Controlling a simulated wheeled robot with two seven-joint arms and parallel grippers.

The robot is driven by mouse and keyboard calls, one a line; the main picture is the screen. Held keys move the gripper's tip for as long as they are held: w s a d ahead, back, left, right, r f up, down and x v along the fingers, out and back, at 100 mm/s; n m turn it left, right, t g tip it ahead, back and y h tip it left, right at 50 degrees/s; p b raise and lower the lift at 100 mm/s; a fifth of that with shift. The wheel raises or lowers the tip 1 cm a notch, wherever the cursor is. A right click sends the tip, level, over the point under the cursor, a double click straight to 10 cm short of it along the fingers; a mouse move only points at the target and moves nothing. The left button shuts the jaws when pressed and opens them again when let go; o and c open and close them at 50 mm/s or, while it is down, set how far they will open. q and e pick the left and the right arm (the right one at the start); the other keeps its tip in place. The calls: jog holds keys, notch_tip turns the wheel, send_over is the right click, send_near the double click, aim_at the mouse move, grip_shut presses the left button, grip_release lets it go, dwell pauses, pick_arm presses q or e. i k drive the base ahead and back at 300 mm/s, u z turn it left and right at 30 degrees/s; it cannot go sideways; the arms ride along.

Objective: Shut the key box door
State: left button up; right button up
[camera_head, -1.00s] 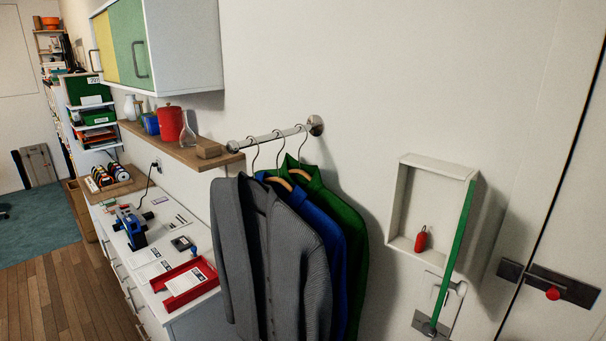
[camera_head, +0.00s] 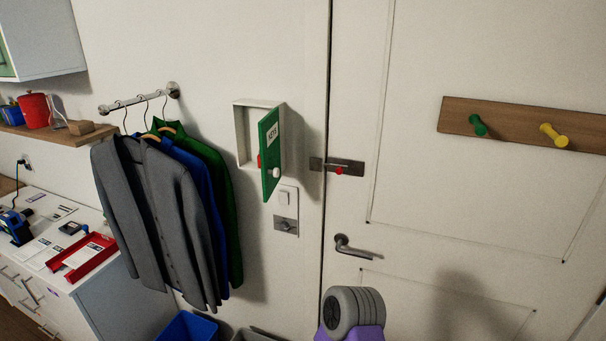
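The key box (camera_head: 242,139) is a white shallow box on the wall, right of the hanging clothes. Its green door (camera_head: 269,163) stands open, swung out from the right side, with a "KEYS" label (camera_head: 272,133) and a pale round knob (camera_head: 276,173). A small part of a red item (camera_head: 259,161) shows inside, mostly hidden by the door. A grey and purple arm part of mine shows at the bottom, right of the box and well below it. Neither gripper's fingers show.
A white room door with a lever handle (camera_head: 352,248) and a red-knobbed latch (camera_head: 339,170) is right of the box. A switch plate (camera_head: 286,209) is below it. Clothes (camera_head: 165,205) hang close on the left. A blue bin (camera_head: 187,328) stands on the floor below.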

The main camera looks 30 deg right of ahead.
aim_at(268, 128)
jog(key=z, duration=1.05)
jog(key=i, duration=0.95)
jog(key=u, duration=0.4)
